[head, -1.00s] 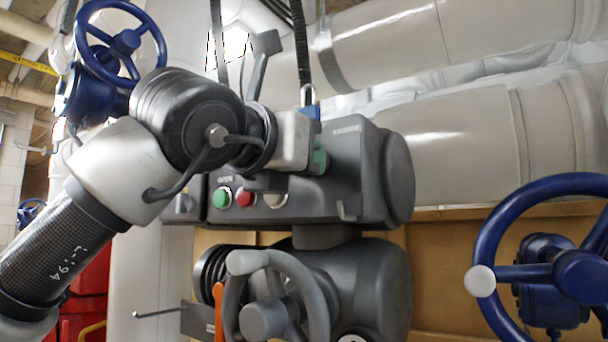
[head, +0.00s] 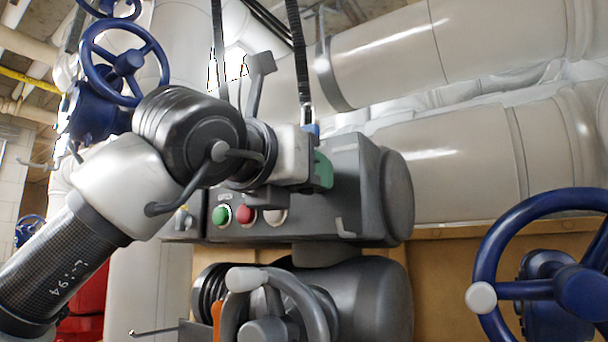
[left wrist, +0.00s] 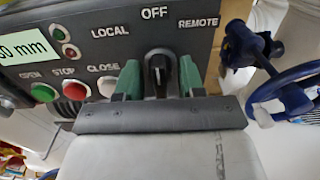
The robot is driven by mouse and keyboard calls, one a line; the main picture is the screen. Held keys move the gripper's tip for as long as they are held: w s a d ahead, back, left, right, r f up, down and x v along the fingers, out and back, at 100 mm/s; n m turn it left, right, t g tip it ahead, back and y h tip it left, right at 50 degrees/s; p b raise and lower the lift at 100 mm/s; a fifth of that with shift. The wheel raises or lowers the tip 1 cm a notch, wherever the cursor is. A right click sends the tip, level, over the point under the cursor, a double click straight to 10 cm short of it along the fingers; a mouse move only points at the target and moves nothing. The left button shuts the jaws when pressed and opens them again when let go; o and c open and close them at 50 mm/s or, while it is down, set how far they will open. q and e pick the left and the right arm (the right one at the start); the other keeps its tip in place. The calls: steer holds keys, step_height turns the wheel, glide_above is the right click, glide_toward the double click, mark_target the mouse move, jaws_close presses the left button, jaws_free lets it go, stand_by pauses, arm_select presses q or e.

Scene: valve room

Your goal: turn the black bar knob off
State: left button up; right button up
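In the left wrist view the black bar knob (left wrist: 158,72) sits on the dark grey control panel (left wrist: 88,62), below the white OFF label, with LOCAL to the left and REMOTE to the right. Its bar looks roughly upright in that view, pointing toward OFF. My left gripper (left wrist: 160,80) is open, with one green finger on each side of the knob and a small gap showing; contact is not visible. In the head view my left gripper (head: 322,170) is at the grey actuator housing (head: 358,190), and it hides the knob. My right gripper is not in view.
Green (head: 221,215), red (head: 245,214) and white push buttons sit left of the gripper. A grey handwheel (head: 310,300) is below. Blue handwheels stand at the upper left (head: 127,64) and right (head: 490,245). Large pale pipes (head: 450,150) run behind.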

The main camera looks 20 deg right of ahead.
arm_select(q)
steer(key=shift+s+a+f, duration=0.1)
steer(key=shift+s+a, duration=0.05)
steer(key=shift+a, duration=0.05)
steer(key=b+v, duration=0.3)
steer(key=v, duration=0.7)
steer(key=shift+s+a, duration=0.1)
